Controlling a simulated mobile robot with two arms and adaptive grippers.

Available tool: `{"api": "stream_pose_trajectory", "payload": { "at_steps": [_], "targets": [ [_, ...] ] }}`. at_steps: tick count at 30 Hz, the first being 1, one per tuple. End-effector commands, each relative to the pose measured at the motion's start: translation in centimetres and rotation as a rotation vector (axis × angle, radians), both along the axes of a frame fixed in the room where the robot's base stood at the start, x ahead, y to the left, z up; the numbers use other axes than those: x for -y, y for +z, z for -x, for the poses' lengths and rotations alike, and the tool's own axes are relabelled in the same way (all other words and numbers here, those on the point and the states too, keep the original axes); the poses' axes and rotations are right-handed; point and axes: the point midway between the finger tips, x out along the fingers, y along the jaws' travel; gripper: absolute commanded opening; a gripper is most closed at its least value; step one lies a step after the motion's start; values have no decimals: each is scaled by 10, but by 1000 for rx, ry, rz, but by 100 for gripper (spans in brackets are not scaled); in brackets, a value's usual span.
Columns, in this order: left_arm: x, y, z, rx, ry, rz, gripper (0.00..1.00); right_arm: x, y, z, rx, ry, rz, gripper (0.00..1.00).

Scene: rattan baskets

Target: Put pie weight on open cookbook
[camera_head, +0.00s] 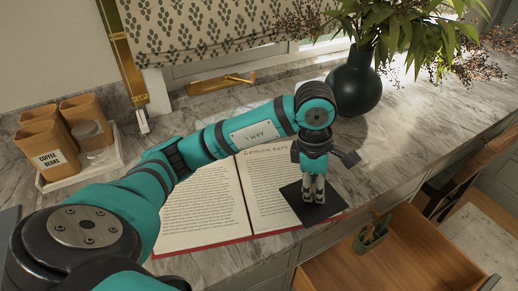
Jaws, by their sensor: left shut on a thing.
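The open cookbook (205,210) lies on the marble counter, with printed pages and a red cover edge. My left arm crosses above its upper part. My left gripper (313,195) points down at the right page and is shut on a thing. A flat dark square piece (327,207), which looks like the pie weight, is at its fingertips, over the right page's lower right corner. I cannot tell whether this piece touches the page. My right gripper is not in view.
A dark vase (355,85) with leafy branches stands behind the cookbook. A white tray (88,173) with brown canisters and a glass is at left. An open wooden drawer (420,260) juts out at the lower right, with a small green container (371,241) inside.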

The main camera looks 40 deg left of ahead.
Motion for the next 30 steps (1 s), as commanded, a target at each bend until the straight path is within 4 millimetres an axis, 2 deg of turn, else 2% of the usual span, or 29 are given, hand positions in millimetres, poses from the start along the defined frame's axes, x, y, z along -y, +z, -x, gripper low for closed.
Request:
{"api": "stream_pose_trajectory", "payload": {
  "at_steps": [5, 15, 18, 27, 30],
  "targets": [
    [-31, 1, -12, -3, 25, -2, 0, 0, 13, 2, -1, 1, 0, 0],
    [-108, -6, -47, -2, 21, 0, 0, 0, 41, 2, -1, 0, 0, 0],
    [-124, -9, -54, -1, 18, -1, 0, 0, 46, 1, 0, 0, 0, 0],
    [-148, -14, -64, -2, 16, 1, 0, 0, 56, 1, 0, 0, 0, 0],
    [-145, -30, -62, -5, 12, 2, 0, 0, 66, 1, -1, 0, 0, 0]
  ]
}}
